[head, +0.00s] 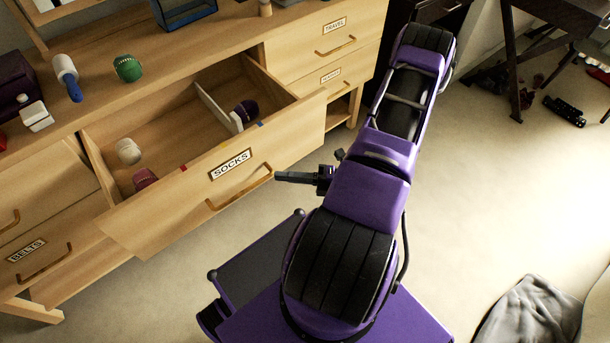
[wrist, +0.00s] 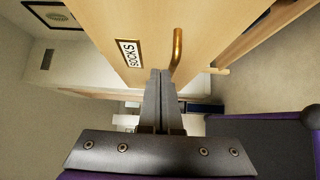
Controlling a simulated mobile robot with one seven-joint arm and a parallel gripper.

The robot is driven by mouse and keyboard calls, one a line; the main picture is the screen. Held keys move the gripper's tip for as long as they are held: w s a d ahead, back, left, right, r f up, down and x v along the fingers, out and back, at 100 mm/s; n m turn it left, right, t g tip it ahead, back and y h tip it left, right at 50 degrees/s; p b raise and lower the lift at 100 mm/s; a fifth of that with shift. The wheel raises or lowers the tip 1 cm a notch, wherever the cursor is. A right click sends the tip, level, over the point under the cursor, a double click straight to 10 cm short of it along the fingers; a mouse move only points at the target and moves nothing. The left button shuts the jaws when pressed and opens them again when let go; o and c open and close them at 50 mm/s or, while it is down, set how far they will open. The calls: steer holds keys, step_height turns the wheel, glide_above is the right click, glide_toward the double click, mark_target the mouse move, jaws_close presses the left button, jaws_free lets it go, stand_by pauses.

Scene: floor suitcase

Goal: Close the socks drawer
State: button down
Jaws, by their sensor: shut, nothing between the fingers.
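The socks drawer (head: 165,212) is a light wooden drawer pulled well out of the dresser, with a "SOCKS" label and a brass bar handle (head: 240,190) on its front. Inside it are a few rolled socks and a white divider (head: 218,108). My gripper (head: 279,176) is shut and empty, beside the right end of the handle in the head view. In the wrist view my shut fingertips (wrist: 160,72) point at the drawer front (wrist: 150,25), between the label and the handle (wrist: 177,50). I cannot tell whether they touch it.
The travel drawer (head: 335,35) and belts drawer (head: 40,255) look shut. Grey cloth (head: 530,312) lies on the floor at the lower right.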

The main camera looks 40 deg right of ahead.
mark_target(255, 164)
steer(key=w, duration=0.2)
steer(key=w+a, duration=0.1)
steer(key=w, duration=0.1)
steer(key=shift+a, duration=0.1)
steer(key=shift+w, duration=0.6)
steer(key=shift+w, duration=0.1)
